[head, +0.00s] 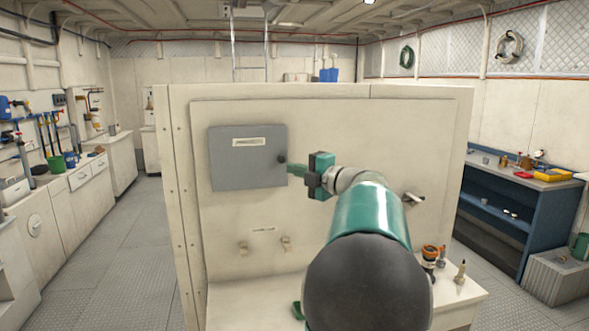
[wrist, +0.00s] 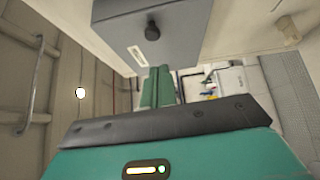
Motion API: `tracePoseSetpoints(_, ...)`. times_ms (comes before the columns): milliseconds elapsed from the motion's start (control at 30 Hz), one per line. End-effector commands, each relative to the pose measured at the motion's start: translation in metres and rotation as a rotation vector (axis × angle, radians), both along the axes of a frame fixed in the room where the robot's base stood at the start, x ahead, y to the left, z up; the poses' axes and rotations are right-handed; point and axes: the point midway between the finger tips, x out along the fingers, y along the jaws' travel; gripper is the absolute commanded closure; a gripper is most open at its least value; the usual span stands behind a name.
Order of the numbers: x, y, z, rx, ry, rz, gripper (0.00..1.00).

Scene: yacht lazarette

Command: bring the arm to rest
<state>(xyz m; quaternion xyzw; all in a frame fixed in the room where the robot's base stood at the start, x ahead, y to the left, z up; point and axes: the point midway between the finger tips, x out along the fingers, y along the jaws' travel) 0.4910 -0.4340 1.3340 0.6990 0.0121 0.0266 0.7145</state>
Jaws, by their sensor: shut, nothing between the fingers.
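My arm reaches forward from the bottom of the head view, and my gripper (head: 291,169) points left at the right edge of a grey wall box. Its green fingers are together with nothing between them; they also show in the wrist view (wrist: 156,86). The grey box (head: 236,172) has a pale label and a dark round knob (head: 282,158) near its right edge, and its door looks closed. The fingertips are just below and right of the knob in the head view. In the wrist view the knob (wrist: 152,32) stands apart beyond the fingertips.
The box is on a cream panel (head: 330,120). Below it are two small hooks (head: 264,244) and a ledge with an orange-topped item (head: 430,252) and a small bottle (head: 460,272). A blue workbench (head: 490,215) stands right, white counters (head: 85,185) left. Open floor (head: 125,250) lies left of the panel.

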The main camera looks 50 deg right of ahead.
Motion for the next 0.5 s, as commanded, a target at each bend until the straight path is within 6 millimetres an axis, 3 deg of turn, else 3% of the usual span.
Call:
tracePoseSetpoints(300, -0.06, -0.01, 0.0, -0.002, -0.001, -0.003, 1.0)
tracePoseSetpoints(500, -0.08, -0.012, -0.001, -0.001, -0.001, -0.001, 1.0)
